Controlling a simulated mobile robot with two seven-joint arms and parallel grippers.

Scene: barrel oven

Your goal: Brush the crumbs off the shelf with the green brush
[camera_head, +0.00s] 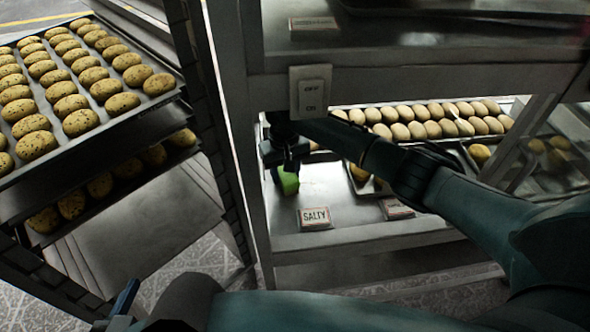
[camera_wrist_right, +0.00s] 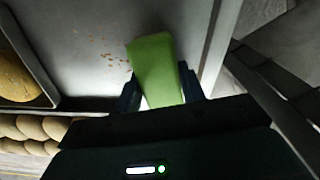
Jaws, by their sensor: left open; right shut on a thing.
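The green brush (camera_head: 288,180) is in my right gripper (camera_head: 284,158), which is shut on it over the left end of the lower shelf (camera_head: 328,186). In the right wrist view the brush (camera_wrist_right: 157,70) shows between the two dark fingers of the right gripper (camera_wrist_right: 160,92). Several small reddish-brown crumbs (camera_wrist_right: 108,57) lie on the shelf to the left of the brush in that view. I cannot make out the crumbs clearly in the head view. My left gripper (camera_head: 124,300) is at the bottom left, away from the shelf, only partly visible, and open.
Trays of long buns (camera_head: 425,128) stand at the shelf's back and right. A SALTY sign (camera_head: 314,217) and another small sign (camera_head: 396,208) stand at the front edge. A switch box (camera_head: 310,92) hangs above. A rack with cookie trays (camera_head: 75,85) is at left.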

